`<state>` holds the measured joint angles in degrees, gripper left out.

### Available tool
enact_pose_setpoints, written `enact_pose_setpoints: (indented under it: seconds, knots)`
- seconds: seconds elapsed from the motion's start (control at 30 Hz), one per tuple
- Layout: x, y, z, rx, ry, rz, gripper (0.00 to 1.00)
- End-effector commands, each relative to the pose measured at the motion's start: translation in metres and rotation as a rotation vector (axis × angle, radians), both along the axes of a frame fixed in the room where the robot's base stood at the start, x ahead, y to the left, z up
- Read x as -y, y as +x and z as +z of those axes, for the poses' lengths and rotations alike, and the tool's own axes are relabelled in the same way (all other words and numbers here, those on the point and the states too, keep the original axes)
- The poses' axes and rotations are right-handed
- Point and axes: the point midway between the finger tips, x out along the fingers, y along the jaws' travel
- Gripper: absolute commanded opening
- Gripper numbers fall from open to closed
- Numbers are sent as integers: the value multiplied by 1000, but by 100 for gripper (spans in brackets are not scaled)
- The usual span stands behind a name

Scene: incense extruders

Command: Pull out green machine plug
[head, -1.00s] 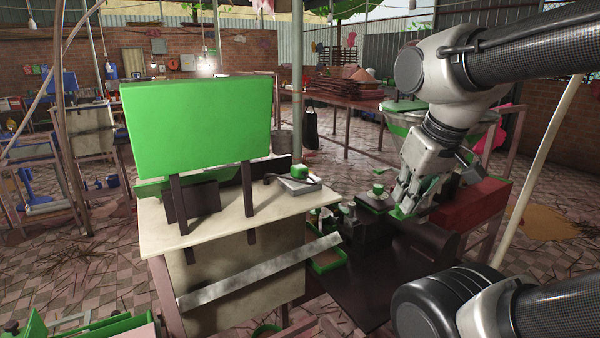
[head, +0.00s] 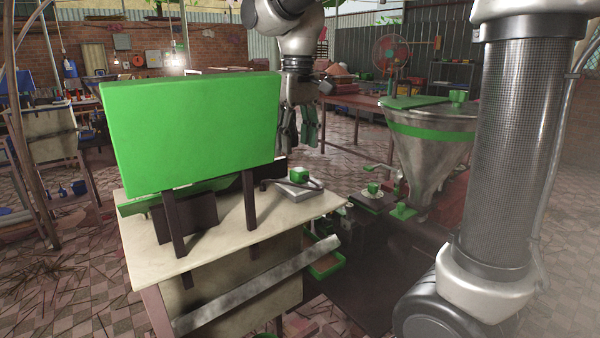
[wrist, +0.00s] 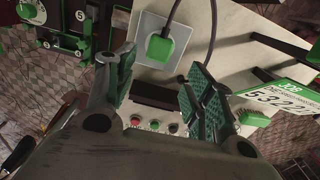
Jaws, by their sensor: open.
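The green plug (head: 306,177) sits in a grey socket plate (head: 295,189) on the pale tabletop. A dark cable curls from it. In the wrist view the plug (wrist: 161,48) is a green block on the grey plate, just beyond my fingertips and roughly between them. My gripper (head: 298,132) is open and empty, pointing down above the back of the table, higher than the plug. Its two green-padded fingers (wrist: 162,68) also show in the wrist view. The plug's prongs are hidden.
A large green panel (head: 190,130) on dark legs stands on the table (head: 225,250), left of the plug. The metal hopper (head: 430,155) stands to the right. In the wrist view, a dark box with buttons (wrist: 155,126) lies below the plug, and a numbered plate (wrist: 285,97) lies right.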

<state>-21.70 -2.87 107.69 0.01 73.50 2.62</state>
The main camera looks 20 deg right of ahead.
Motion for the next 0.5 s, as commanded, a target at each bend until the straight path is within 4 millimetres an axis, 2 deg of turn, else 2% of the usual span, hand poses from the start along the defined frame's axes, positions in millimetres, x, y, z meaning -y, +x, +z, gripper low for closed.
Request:
enact_pose_setpoints:
  seconds: [0.1, 0.23, 0.5]
  knots:
    - [1, 0, 17, -4, -1, -10, 54]
    - [3, -7, 16, -29, -12, -18, 54]
    - [4, -7, 15, -28, -11, -19, 54]
